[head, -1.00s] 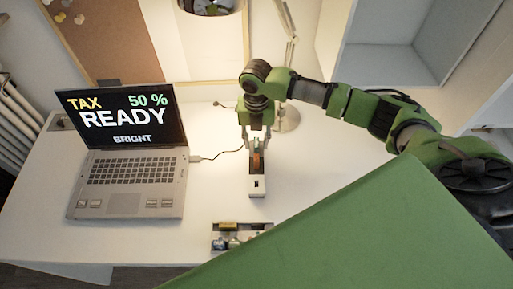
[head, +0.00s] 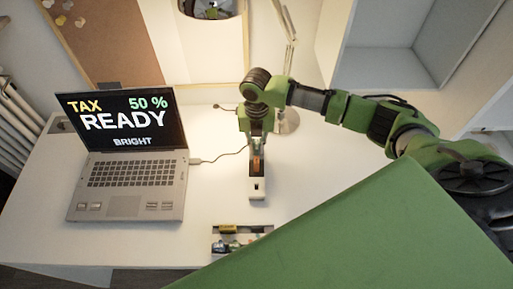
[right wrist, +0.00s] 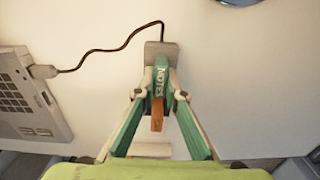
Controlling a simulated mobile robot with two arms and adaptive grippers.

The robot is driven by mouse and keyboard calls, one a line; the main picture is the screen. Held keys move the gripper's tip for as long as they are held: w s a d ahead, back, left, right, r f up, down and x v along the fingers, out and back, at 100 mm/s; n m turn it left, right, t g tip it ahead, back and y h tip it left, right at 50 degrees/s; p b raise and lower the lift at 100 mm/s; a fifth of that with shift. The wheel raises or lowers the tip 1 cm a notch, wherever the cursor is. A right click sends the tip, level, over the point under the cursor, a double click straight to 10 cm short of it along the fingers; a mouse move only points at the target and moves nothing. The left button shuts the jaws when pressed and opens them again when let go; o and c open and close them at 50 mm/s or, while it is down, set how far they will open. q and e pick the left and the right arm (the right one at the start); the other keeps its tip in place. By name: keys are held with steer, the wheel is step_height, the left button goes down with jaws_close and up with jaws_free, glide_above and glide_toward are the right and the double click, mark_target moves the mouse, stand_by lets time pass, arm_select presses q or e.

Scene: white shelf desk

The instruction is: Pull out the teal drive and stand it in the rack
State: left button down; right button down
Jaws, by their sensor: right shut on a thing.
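The teal drive (right wrist: 161,82), marked NOTES, stands upright between the fingertips of my right gripper (right wrist: 160,88) in the right wrist view. The gripper is shut on it. The drive is at the hub (right wrist: 170,50), whose cable end shows beyond it; its lower end is hidden, so I cannot tell how deep it sits. An orange drive (right wrist: 157,118) stands just nearer the camera. The rack (head: 265,230) lies nearer the desk's front edge. My left gripper is not in view.
An open laptop (head: 125,185) stands left of the hub, joined to it by a dark cable (head: 233,152). Several small coloured items lie at the rack, including a yellow one (head: 227,229). A lamp (head: 288,118) stands behind. Desk between hub and laptop is clear.

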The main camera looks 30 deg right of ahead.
mark_target(257, 145)
steer(key=shift+w+r, duration=0.1)
steer(key=shift+r, duration=0.25)
step_height(257, 145, up, 2)
steer(key=shift+d+r+b, duration=0.1)
steer(key=shift+r+b, duration=0.1)
steer(key=shift+b, duration=0.2)
steer(key=s+d+r+p, duration=0.3)
steer(key=s+r+p, duration=0.2)
steer(key=s+r, duration=0.8)
steer(key=shift+s+r, duration=0.4)
steer(key=shift+r, duration=0.4)
